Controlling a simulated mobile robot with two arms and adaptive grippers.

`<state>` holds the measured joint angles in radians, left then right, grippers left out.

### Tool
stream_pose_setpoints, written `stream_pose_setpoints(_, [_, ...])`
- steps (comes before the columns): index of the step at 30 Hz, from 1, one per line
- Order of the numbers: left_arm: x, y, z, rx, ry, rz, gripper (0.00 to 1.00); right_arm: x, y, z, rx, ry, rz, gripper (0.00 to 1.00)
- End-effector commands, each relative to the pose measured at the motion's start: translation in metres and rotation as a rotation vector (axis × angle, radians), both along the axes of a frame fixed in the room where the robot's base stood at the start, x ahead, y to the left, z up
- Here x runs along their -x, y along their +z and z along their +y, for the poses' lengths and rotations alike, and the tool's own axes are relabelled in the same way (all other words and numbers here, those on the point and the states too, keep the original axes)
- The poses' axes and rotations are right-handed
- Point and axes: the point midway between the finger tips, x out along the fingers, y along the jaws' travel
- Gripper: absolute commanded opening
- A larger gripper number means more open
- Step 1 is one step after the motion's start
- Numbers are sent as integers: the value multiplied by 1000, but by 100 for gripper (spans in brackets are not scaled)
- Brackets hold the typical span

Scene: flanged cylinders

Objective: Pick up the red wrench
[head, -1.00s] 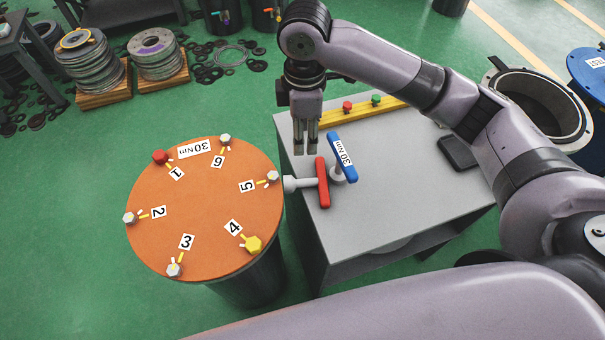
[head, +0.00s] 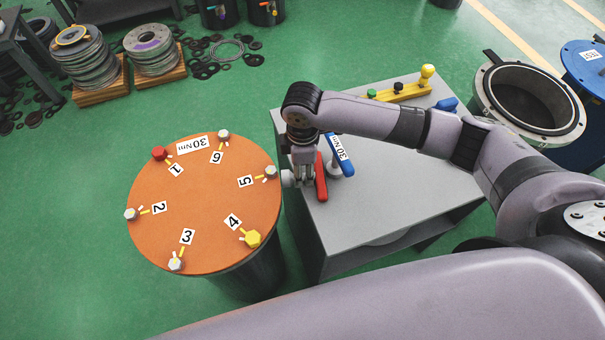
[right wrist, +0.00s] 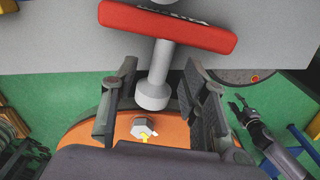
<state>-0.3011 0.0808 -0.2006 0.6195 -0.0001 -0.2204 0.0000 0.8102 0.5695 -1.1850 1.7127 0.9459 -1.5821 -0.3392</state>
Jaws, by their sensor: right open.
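The red wrench (head: 321,180) is at the left edge of the grey cabinet top, its red handle just right of my right gripper (head: 303,184) in the head view. In the right wrist view, the red handle (right wrist: 170,27) crosses the top, and its grey shaft and socket end (right wrist: 153,92) point down between the fingers of my right gripper (right wrist: 160,68). These fingers are open, with gaps visible on both sides of the shaft. My left gripper (right wrist: 240,106) appears small at the right of that view; its jaw state is unclear. It is outside the head view.
A blue wrench (head: 341,152) lies close right of the red one. The orange drum top (head: 200,210) with numbered bolts stands left of the grey cabinet (head: 400,185). A yellow holder (head: 408,91) sits at the cabinet's back. The cabinet top's front is clear.

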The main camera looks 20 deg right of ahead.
Motion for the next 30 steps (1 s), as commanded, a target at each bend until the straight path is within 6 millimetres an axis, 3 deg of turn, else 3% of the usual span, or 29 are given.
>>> stream_pose_setpoints(6, [-1,3,0,1,1,-2,37,1,-22,0,0,2,0,41])
stream_pose_setpoints(13, [-1,3,0,1,1,-2,37,1,-23,0,0,2,-1,41])
stream_pose_setpoints(30, [-2,3,-1,1,1,-3,37,0,-23,0,0,1,-1,3])
